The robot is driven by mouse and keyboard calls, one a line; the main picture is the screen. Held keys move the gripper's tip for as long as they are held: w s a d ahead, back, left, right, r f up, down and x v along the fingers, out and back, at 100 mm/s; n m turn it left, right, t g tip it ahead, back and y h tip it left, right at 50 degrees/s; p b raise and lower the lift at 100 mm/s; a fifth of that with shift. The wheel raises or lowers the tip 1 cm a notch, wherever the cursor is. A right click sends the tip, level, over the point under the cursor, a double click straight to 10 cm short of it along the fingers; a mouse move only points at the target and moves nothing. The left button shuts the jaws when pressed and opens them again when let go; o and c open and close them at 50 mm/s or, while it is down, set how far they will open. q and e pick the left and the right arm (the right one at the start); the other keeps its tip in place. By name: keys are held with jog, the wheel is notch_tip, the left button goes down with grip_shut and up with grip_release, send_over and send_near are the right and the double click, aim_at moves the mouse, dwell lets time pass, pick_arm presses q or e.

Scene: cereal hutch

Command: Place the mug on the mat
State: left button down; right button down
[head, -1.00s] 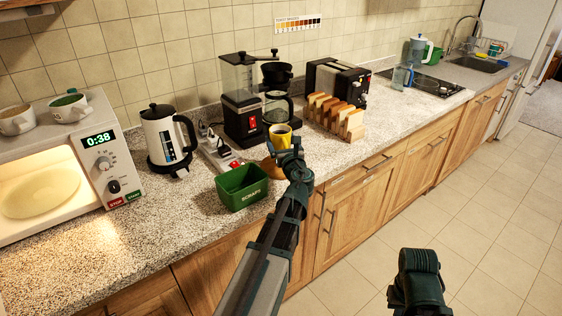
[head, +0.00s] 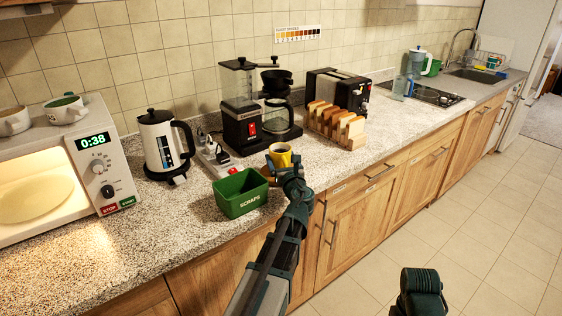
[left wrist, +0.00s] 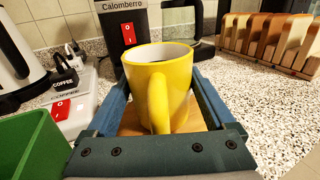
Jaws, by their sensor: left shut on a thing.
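The yellow mug (head: 280,157) is upright with its opening up, held between the jaws of my left gripper (head: 287,168). In the left wrist view the mug (left wrist: 158,85) fills the space between the two blue-green fingers, with its handle toward the camera. A round brown mat (left wrist: 130,121) shows beneath the mug between the jaws. In the head view it is mostly hidden by the mug and gripper. I cannot tell whether the mug's base touches it. My right gripper's jaws are not in view; only a dark part of my right arm shows at the lower right.
A green scraps bin (head: 240,193) stands close left of the gripper. A coffee maker (head: 258,110) is behind, with a power strip (head: 216,160) and kettle (head: 162,145) to the left. A toast rack (head: 337,125) stands to the right. Counter between rack and gripper is clear.

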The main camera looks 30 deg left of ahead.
pick_arm(q)
jog(key=shift+f, duration=0.1)
grip_release()
jog(key=shift+s+d, duration=0.2)
jog(key=v, duration=1.1)
jog(key=shift+s+d, duration=0.15)
jog(key=shift+d, duration=0.05)
